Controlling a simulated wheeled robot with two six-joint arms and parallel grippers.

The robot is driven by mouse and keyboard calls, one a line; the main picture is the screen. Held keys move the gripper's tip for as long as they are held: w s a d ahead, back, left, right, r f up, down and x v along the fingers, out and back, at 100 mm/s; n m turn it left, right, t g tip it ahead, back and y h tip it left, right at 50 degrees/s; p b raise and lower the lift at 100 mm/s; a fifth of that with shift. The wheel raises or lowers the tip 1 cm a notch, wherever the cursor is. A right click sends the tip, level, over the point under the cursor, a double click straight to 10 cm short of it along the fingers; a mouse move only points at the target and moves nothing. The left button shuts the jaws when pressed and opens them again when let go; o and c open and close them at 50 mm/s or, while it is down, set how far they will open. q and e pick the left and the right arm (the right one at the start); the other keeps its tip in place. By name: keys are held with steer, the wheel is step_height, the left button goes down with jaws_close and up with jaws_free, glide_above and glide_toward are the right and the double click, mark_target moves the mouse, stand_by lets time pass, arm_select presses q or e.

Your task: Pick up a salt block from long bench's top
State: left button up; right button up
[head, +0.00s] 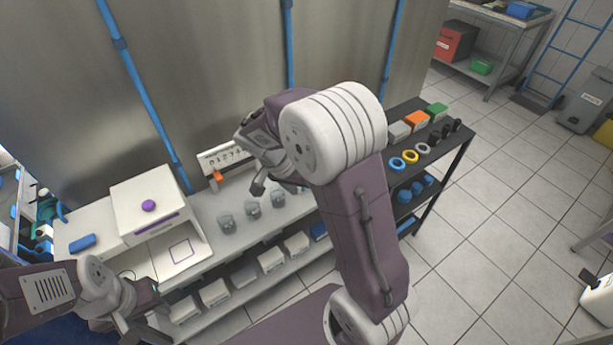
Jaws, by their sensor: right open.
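The long bench (205,205) runs along the metal wall, with a pale top. I cannot pick out a salt block for certain on its top; my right arm hides part of it. Several pale box-shaped items, one of them a white box (215,292), sit on the shelf below; I cannot tell whether they are salt blocks. My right gripper (262,185) is open and appears empty above the bench top, near the glass beakers. My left gripper (155,322) is low at the bench's front left; its jaws are unclear.
A white machine (150,210) with a purple knob stands on the bench. Several glass beakers (252,210) stand to its right, before a numbered panel (222,158). A dark rack (455,150) at right holds coloured blocks and rings. Tiled floor (500,220) is open at right.

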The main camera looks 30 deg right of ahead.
steer(key=w+f+m+t+h+b, duration=0.1)
steer(key=w+f+m+h+b, duration=0.25)
steer(key=w, duration=0.45)
steer(key=w+f+m+t+h+b, duration=0.1)
steer(key=w+f+m+h+b, duration=0.2)
steer(key=w, duration=0.4)
steer(key=shift+n+h, duration=0.25)
steer(key=shift+h, duration=0.1)
steer(key=p+x, duration=0.3)
steer(key=x, duration=0.5)
steer(key=shift+s+d+f, duration=0.1)
steer(key=shift+f, duration=0.25)
steer(key=shift+d+f, duration=0.15)
jaws_close()
